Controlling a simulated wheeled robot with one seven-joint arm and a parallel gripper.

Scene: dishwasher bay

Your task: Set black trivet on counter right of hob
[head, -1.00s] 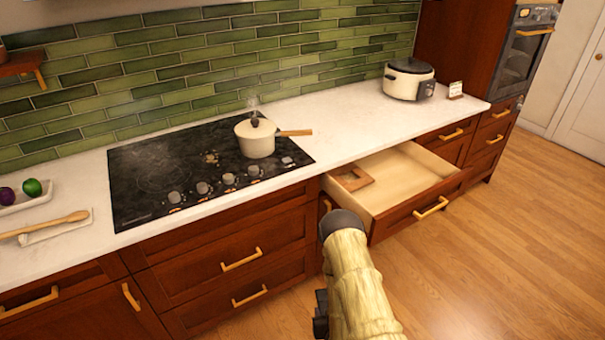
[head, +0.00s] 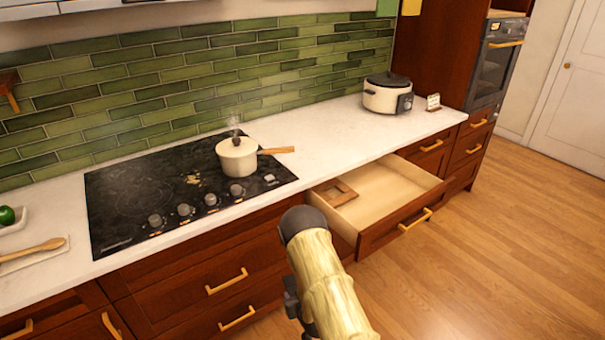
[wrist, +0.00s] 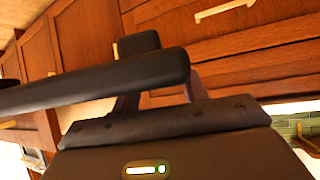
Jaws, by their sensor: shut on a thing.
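My gripper (wrist: 152,68) is in the wrist view, shut on a flat black thing, which looks like the black trivet (wrist: 90,82). The trivet shows nearly edge-on, as a long dark bar reaching to the left edge of the view. It is held in front of the wooden cabinet fronts. The head view shows my arm but not the gripper or trivet. There, the black hob (head: 130,190) is set in the white counter (head: 335,137). The counter to the right of the hob is bare as far as the cooker.
A steaming cream pot (head: 237,160) stands on the hob, its handle pointing right. A cream cooker (head: 385,97) and small card (head: 433,102) stand at the counter's far right.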

